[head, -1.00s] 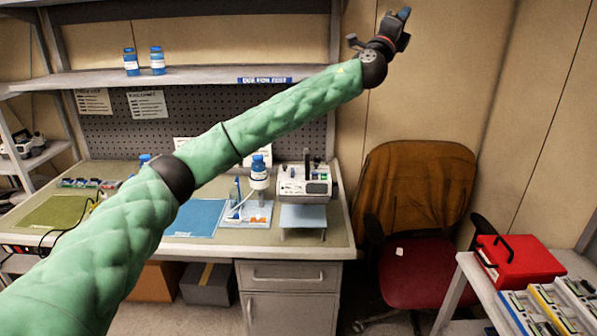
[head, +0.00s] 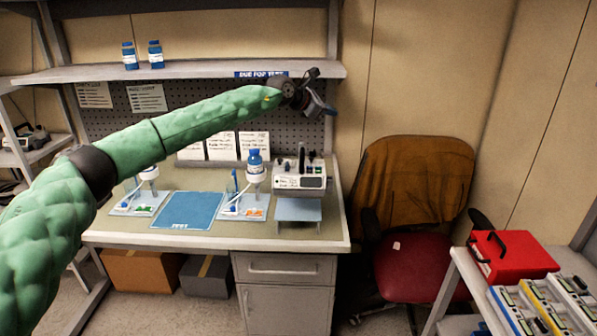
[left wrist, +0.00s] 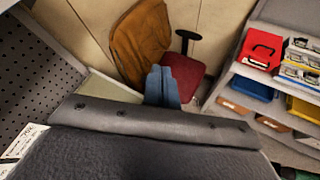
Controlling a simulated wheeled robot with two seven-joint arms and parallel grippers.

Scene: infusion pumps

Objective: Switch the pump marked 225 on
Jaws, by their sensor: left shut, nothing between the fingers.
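I cannot read the mark 225 on anything, so I cannot tell which device is that pump. A white box-shaped device with knobs and a dark panel (head: 300,178) stands at the right of the workbench. My left gripper (head: 322,104) is in the air above the white device, near the shelf's right end, apart from everything. Its blue fingers are together and empty in the left wrist view (left wrist: 162,86). My right gripper is out of view.
A shelf (head: 200,75) with two blue bottles spans above the workbench. A blue mat (head: 190,210) lies between the trays. A chair (head: 415,215) stands right of the bench. A side table at lower right holds a red case (head: 513,256) and several boxy devices (head: 560,305).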

